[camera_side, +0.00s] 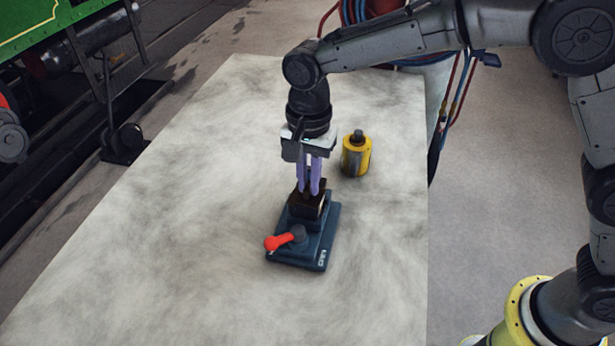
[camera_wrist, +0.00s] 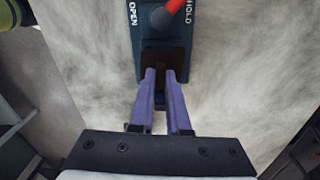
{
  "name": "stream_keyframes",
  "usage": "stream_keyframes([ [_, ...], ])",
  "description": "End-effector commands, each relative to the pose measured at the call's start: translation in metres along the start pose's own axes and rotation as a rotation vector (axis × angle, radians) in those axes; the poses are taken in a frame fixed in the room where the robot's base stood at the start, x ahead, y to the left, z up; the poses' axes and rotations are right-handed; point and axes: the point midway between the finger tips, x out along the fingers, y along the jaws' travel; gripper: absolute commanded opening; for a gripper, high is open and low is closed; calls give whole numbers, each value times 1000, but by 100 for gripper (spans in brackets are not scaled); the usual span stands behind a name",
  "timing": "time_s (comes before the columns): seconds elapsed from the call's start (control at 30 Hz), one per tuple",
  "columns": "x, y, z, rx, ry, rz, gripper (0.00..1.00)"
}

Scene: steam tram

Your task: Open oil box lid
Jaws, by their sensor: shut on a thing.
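The oil box is a dark brown block (camera_side: 306,208) on a blue base plate (camera_side: 299,262). A red lever (camera_side: 275,243) on a dark pivot sits at the near end of the plate. In the wrist view the plate (camera_wrist: 210,45) carries the words OPEN and HOLD beside the lever. My gripper (camera_side: 309,190) points down at the brown block. Its purple fingertips, also in the wrist view (camera_wrist: 162,76), are close together on a dark part at the block's top, apparently the oil box lid. The fingers hide most of that part, so its tilt cannot be told.
A yellow and grey can (camera_side: 356,157) with a dark cap stands just behind and right of the box. The pale mottled tabletop (camera_side: 150,250) is clear to the left and front. Green machinery (camera_side: 38,22) stands beyond its left edge, and hoses hang at the back.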

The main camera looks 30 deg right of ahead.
Motion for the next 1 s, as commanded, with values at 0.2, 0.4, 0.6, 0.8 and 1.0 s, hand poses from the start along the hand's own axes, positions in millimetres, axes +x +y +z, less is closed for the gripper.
stream_keyframes([
  [0.2, -1, 4, 5, 175, 0, -3, 0],
  [0.4, -1, 8, 10, 366, 0, -4, 0],
  [0.6, -1, 11, 17, 554, -1, -5, 0],
  [0.8, -2, 13, 24, 746, -2, -5, 0],
  [1.0, -1, 13, 31, 933, -2, -4, 0],
])
